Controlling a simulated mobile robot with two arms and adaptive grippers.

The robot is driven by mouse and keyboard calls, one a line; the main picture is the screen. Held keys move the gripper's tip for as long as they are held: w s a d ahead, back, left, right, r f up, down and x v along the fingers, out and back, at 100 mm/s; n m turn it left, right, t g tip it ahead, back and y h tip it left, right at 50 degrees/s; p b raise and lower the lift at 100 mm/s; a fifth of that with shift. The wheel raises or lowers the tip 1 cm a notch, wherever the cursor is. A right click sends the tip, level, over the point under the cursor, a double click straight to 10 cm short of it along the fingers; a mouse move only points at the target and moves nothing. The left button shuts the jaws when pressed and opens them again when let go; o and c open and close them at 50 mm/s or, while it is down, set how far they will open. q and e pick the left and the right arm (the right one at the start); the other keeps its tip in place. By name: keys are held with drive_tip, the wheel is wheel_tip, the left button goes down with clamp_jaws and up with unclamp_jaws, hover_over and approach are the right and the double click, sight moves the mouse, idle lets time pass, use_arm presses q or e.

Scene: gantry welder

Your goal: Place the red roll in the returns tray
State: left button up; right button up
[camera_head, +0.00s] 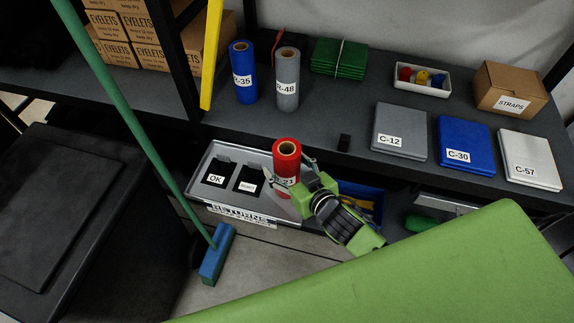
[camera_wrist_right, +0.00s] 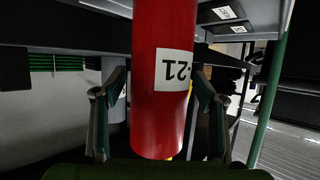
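The red roll (camera_head: 287,158), with a label ending in 21, stands upright within the outline of the right part of the grey returns tray (camera_head: 212,160). In the right wrist view the red roll (camera_wrist_right: 162,100) is between the fingers of my right gripper (camera_wrist_right: 160,90), with a narrow gap showing on the left side. My left gripper is not in view.
Black boxes marked OK (camera_head: 216,172) and another black box (camera_head: 249,180) sit in the tray. A blue bin (camera_head: 362,196) is right of it. Blue roll (camera_head: 243,75) and grey roll (camera_head: 287,80) stand on the shelf above. A green-handled broom (camera_head: 150,140) leans at left.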

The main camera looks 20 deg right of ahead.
drive_tip(key=v, duration=1.2)
drive_tip(key=shift+r, duration=0.2)
